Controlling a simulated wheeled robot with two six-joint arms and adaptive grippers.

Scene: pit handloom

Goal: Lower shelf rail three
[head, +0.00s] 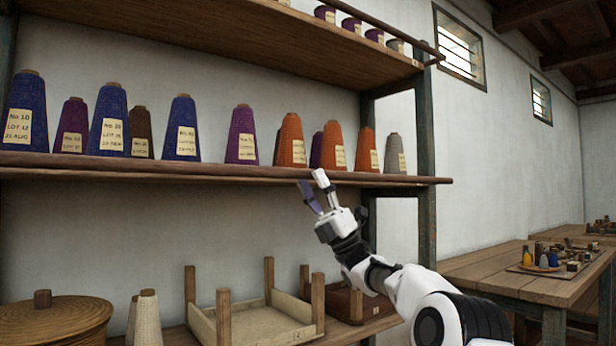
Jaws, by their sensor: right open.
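A wooden shelf rack holds cone-wound yarn. A dark round rail (120,164) runs along the front edge of the middle shelf, low against the board, its end sticking out past the right post. Another rail (385,27) runs along the upper shelf, standing above its board. I cannot tell which one is rail three. My right gripper (312,180) is open and empty, its fingers pointing up at the middle shelf's front edge, near the rail's right part. I cannot tell whether they touch it. My left gripper is not in view.
Labelled yarn cones (291,142) in blue, purple, brown, orange and grey stand along the middle shelf. Below are a round lidded basket (55,322), pale cones (147,318) and a wooden tray with corner posts (225,318). A workbench (515,282) with small items stands at right.

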